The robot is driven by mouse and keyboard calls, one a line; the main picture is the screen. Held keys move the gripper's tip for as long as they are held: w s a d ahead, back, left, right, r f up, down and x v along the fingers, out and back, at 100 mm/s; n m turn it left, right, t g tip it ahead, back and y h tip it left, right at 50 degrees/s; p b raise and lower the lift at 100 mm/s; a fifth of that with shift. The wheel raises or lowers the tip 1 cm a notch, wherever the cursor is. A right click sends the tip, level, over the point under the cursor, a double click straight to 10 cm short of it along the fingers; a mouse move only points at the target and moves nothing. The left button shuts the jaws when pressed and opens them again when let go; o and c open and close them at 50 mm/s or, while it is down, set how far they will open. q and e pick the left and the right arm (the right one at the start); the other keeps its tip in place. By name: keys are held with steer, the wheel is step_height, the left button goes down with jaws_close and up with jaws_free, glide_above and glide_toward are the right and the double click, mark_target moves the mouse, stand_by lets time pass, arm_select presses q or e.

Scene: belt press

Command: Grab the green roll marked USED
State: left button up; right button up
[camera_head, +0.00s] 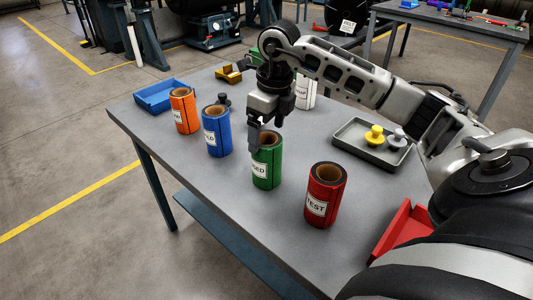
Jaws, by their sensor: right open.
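The green roll (272,170) stands upright on the grey table, with a white label whose visible letters end in "SED". My right gripper (266,133) points down at the top of this roll, its fingers at the near-left part of the rim. It is open; whether a finger touches the roll or reaches inside its core, I cannot tell. My left gripper is not in view.
A blue roll (217,138) and an orange roll (184,114) stand to the left, a red roll (325,200) to the right. A white roll (306,92) and another green one are partly hidden behind my arm. A grey tray (352,148) holds yellow and grey knobs.

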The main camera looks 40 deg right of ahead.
mark_target(266, 150)
steer(key=shift+a+f, duration=0.2)
steer(key=shift+f, duration=2.75)
steer(key=c, duration=1.4)
